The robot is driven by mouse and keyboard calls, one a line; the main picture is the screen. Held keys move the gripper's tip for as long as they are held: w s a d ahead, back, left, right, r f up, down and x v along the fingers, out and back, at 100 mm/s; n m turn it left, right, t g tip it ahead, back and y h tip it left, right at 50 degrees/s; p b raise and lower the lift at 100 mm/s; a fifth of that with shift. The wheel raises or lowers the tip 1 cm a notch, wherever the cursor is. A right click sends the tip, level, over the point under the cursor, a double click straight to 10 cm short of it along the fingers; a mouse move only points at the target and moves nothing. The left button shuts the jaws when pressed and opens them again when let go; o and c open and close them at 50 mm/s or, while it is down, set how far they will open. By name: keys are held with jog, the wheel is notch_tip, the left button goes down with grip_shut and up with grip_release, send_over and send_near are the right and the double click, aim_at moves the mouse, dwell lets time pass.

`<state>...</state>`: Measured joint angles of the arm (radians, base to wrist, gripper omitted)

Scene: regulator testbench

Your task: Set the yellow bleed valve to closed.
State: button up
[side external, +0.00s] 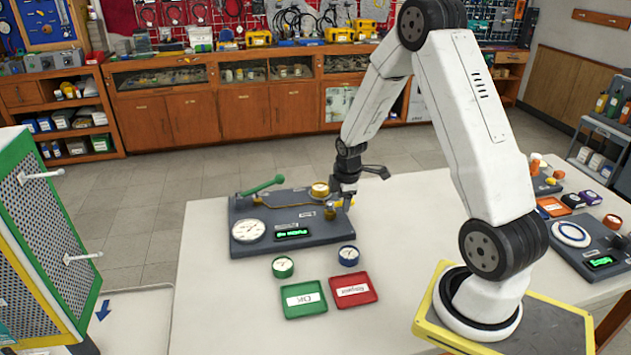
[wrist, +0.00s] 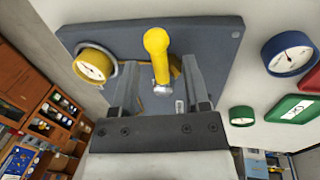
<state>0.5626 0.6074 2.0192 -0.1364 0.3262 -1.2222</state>
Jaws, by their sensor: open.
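The yellow bleed valve (wrist: 157,42) shows in the wrist view as a yellow handle with a rounded end on a metal stem. In the side view only a bit of yellow (side external: 348,204) shows beside my gripper (side external: 342,196), at the right end of the grey test board (side external: 262,246). My gripper (wrist: 160,68) is open, with one finger on each side of the handle in the wrist view. I cannot tell whether either finger touches it. The side view hides most of the handle behind the fingers.
The board carries a green lever (side external: 263,186), a white dial (side external: 248,230), a yellow-rimmed gauge (side external: 320,190) and a green-lit display (side external: 293,234). Green (side external: 283,267) and blue (side external: 348,256) gauges and green (side external: 304,299) and red (side external: 353,290) trays lie in front. Table at front left is clear.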

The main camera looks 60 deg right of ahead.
jog(key=shift+f, duration=0.1)
jog(key=shift+c, duration=0.2)
grip_shut()
